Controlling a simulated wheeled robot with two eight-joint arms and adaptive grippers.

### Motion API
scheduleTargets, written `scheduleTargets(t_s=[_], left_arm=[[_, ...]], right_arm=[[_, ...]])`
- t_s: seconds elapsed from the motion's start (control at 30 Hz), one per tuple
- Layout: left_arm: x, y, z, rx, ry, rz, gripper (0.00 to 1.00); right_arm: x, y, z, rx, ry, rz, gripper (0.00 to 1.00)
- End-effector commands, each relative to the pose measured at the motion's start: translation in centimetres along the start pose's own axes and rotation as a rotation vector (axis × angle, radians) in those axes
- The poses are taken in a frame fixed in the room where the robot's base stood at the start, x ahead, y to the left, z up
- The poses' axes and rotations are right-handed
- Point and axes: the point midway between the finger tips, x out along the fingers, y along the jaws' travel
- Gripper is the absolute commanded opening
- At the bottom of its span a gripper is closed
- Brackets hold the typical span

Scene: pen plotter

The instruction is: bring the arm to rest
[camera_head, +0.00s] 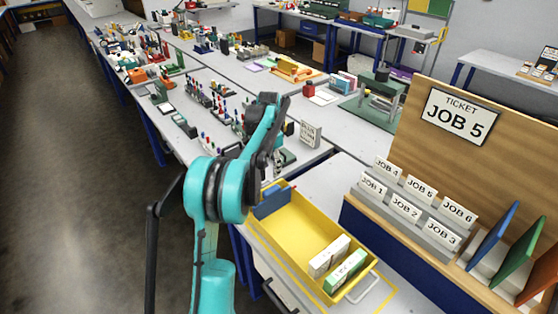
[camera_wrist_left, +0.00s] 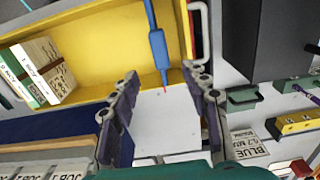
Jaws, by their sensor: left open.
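My left arm (camera_head: 217,190) rises from the bottom of the head view, bends at a dark elbow and reaches up beside the yellow tray (camera_head: 263,225). In the head view its fingers are hard to make out against the dark wrist. In the left wrist view my left gripper (camera_wrist_left: 162,76) is open, its two dark fingers well apart. A white surface (camera_wrist_left: 165,125) shows between them, and I see nothing gripped. A slim blue item with a red tip (camera_wrist_left: 157,45) shows between and beyond the fingertips; I cannot tell its distance. My right gripper is not in view.
The tray holds white and green boxes (camera_head: 345,268) at its near end. To its right stands a rack of job cards (camera_head: 408,205) before a wooden board (camera_head: 480,150). Benches crowded with small parts (camera_head: 205,95) lie behind. Open floor (camera_head: 75,180) is at left.

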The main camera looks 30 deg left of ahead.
Motion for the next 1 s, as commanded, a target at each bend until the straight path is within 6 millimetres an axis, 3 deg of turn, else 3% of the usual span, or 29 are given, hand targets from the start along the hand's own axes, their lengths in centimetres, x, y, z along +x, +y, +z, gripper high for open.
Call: scheduleTargets(t_s=[0.23, 0.37, 0.53, 0.7, 0.87, 1.0], left_arm=[[-0.1, 0.2, 0.0, -0.001, 0.002, -0.002, 0.47], [-1.5, 2.1, 0.2, -0.015, 0.023, -0.020, 0.47], [-4.8, 7.8, 1.2, -0.063, 0.099, -0.072, 0.47], [-7.1, 14.3, 3.6, -0.123, 0.201, -0.117, 0.47], [-7.5, 20.2, 6.9, -0.179, 0.303, -0.141, 0.47], [-6.6, 24.8, 10.1, -0.228, 0.398, -0.147, 0.47]], right_arm=[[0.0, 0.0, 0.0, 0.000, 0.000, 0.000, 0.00], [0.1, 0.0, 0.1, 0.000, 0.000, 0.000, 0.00], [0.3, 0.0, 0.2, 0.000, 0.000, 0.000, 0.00], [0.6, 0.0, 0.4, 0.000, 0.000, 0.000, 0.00], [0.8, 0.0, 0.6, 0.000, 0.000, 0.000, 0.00], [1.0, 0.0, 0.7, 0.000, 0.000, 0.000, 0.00]])
